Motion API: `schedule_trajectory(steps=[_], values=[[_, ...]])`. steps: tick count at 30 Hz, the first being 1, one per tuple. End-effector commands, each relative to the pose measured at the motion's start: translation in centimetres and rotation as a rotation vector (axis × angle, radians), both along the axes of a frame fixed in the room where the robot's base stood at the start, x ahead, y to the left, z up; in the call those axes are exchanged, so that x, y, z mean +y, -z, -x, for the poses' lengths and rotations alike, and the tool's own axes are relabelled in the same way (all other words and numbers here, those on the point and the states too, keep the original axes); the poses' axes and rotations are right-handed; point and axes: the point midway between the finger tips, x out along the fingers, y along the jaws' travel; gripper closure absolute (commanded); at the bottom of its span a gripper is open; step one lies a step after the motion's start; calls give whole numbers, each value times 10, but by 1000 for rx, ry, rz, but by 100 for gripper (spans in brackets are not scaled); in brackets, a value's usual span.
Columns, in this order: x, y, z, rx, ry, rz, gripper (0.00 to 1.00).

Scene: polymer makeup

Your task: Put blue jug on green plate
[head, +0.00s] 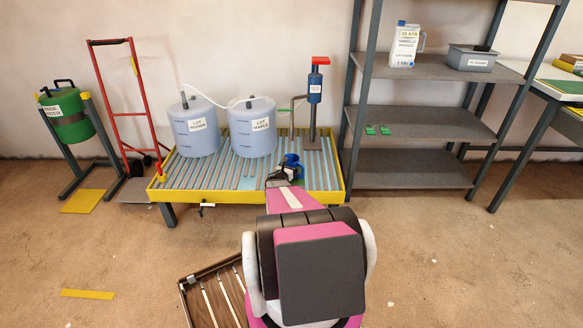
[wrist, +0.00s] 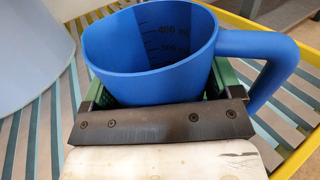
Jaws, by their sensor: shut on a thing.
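The blue jug (head: 292,162) is at the front of the yellow-rimmed grate table, upright as far as I can tell. In the wrist view the blue jug (wrist: 150,55) fills the upper middle, with dark volume marks inside and its handle to the right. My gripper (wrist: 165,90) is shut on the jug, with a green finger on each side of its body. In the head view my gripper (head: 284,174) is partly hidden by my arm. Two small green pieces (head: 377,130) lie on the middle shelf; I cannot tell whether either is the green plate.
The grate table (head: 167,190) also carries two large pale-blue containers (head: 200,135) and a blue-topped pump (head: 314,88). A grey shelf rack (head: 412,167) stands to the right. The right floor is clear.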

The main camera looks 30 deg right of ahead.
Motion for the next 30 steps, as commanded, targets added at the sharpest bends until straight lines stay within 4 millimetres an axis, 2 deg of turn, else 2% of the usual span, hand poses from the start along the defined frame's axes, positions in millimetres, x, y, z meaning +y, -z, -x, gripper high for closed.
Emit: schedule_trajectory(steps=[7,8,9,18,23,30], values=[[0,4,0,1,0,0,41],[0,3,0,0,0,0,6],[0,3,0,0,0,0,0],[1,-2,1,0,0,0,0],[21,-1,13,1,-1,0,0],[64,-2,36,1,-2,0,0]])
